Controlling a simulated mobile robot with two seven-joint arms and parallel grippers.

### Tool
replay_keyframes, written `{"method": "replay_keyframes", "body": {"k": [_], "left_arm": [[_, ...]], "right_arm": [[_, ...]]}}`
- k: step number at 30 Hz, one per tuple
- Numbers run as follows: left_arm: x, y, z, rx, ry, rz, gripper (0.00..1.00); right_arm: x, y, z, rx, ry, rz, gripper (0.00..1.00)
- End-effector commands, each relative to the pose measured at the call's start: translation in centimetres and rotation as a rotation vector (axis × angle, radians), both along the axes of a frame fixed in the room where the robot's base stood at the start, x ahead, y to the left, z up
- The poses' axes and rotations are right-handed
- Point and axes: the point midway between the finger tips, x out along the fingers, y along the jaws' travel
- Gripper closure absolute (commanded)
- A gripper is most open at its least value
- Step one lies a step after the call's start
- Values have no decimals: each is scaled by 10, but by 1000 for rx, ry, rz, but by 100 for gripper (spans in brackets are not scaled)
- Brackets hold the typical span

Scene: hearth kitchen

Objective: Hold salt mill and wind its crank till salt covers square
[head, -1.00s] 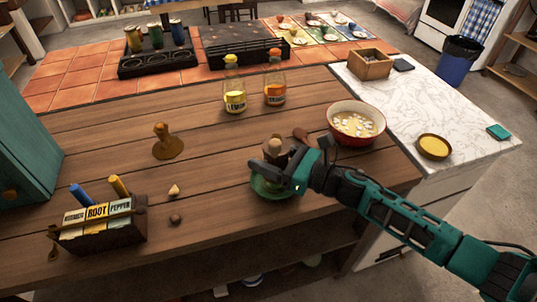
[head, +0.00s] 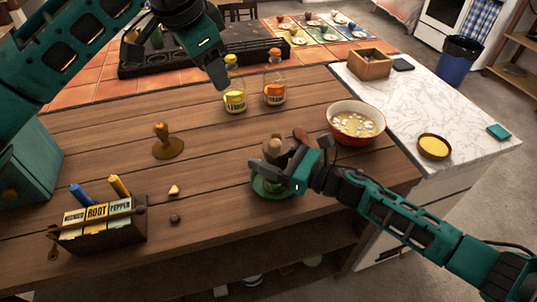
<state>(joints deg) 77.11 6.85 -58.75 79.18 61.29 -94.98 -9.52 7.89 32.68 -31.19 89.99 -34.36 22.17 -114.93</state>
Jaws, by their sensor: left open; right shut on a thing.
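The salt mill (head: 276,148) is a brown wooden body on the wooden counter, right of the middle in the head view. My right gripper (head: 290,178) is shut on it from the right and hides part of it. A brown part (head: 300,134), possibly the crank, shows at its upper right. A round green dish or base (head: 262,188) lies under the mill and gripper. I cannot make out a square or salt on it. My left gripper (head: 176,66) is open and empty, raised above the far left part of the counter, apart from the mill.
Two labelled bottles (head: 234,97) stand behind the mill. A red bowl (head: 357,122) of liquid with white pieces stands to its right. A brown stamp-like object (head: 165,145) and a spice box (head: 103,222) are on the left. The wood between them is mostly clear.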

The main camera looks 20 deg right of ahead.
Motion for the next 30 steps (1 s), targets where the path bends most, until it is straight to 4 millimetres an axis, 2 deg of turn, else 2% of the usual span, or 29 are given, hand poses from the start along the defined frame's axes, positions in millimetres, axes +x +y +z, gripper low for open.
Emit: {"method": "replay_keyframes", "body": {"k": [1,6,9,12,20,30], "left_arm": [[-17,-19,-2,6,32,-60,49],[-66,-60,-10,28,134,-212,49],[-85,-73,-13,39,175,-270,49],[-97,-80,-15,47,199,-303,49],[-102,-82,-32,51,212,-316,49],[-102,-82,-81,49,214,-315,49]], "right_arm": [[0,0,0,-1,1,0,73],[0,0,0,-1,1,0,73],[0,0,0,-1,1,0,73],[0,0,0,-1,1,0,73],[0,0,0,-1,1,0,73],[0,0,0,-1,1,0,73]]}}
